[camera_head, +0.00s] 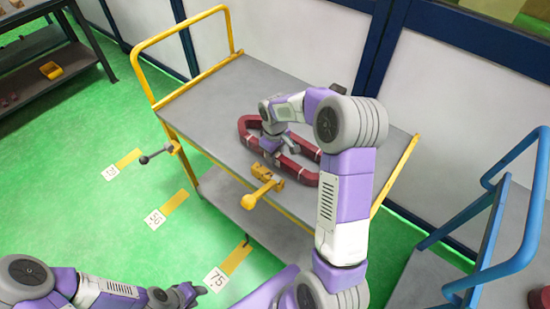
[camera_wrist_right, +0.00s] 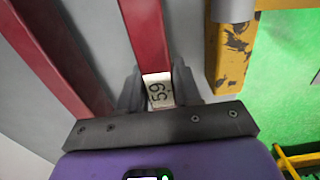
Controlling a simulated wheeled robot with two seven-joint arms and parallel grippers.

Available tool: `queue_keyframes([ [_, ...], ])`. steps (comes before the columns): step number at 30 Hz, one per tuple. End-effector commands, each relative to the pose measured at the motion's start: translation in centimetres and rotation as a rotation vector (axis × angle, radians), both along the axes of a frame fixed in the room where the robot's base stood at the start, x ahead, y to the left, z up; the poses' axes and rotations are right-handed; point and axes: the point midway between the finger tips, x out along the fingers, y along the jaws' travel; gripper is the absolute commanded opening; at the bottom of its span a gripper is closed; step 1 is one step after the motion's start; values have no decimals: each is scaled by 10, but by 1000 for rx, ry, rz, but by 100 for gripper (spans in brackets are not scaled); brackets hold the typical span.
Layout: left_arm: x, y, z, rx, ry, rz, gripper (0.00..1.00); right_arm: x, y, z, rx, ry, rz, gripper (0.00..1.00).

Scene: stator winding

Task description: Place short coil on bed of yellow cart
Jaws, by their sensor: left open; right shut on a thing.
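The dark red coil (camera_head: 306,177), a long loop with white bands, is at the grey bed (camera_head: 215,98) of the yellow cart. It looks level and close to the bed; I cannot tell if it touches. My right gripper (camera_head: 276,143) is above the bed, shut on one long side of the coil. In the right wrist view, that side (camera_wrist_right: 144,35) runs between the fingers (camera_wrist_right: 158,90) at a white numbered label (camera_wrist_right: 159,90). The other long side (camera_wrist_right: 45,60) shows at left. My left gripper (camera_head: 188,291) is open and empty, low at the front, away from the cart.
The cart has a tall yellow handle (camera_head: 147,72) at left and a yellow latch (camera_head: 262,185) on its near edge, also in the right wrist view (camera_wrist_right: 232,60). A blue cart (camera_head: 497,225) stands at right. Bed space left of the coil is clear.

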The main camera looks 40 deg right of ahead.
Motion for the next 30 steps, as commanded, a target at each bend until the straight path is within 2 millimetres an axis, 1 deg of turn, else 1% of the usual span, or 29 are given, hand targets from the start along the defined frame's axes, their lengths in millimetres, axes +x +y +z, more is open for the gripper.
queue_keyframes([
  [1, 0, 0, -4, 0, 0, 0, 43, 1, 0, -7, -1, -1, 0, 0],
  [2, 0, 0, -4, 0, 0, 0, 43, 1, 0, -8, -1, -2, 0, 0],
  [13, 0, 0, -5, 0, 0, 0, 43, 1, 0, -11, -2, -5, 0, 0],
  [14, 0, 0, -4, 0, 0, 0, 43, 0, 0, -12, -1, -1, 0, 36],
  [18, 0, 0, -4, 0, 0, 0, 43, 0, 0, -11, -1, -1, 0, 58],
  [26, 0, 0, -4, 0, 0, 0, 43, 0, 0, -11, -1, -1, 0, 59],
  [30, 0, 0, 0, 0, 0, 0, 43, 0, 0, -2, -1, -1, 0, 59],
])
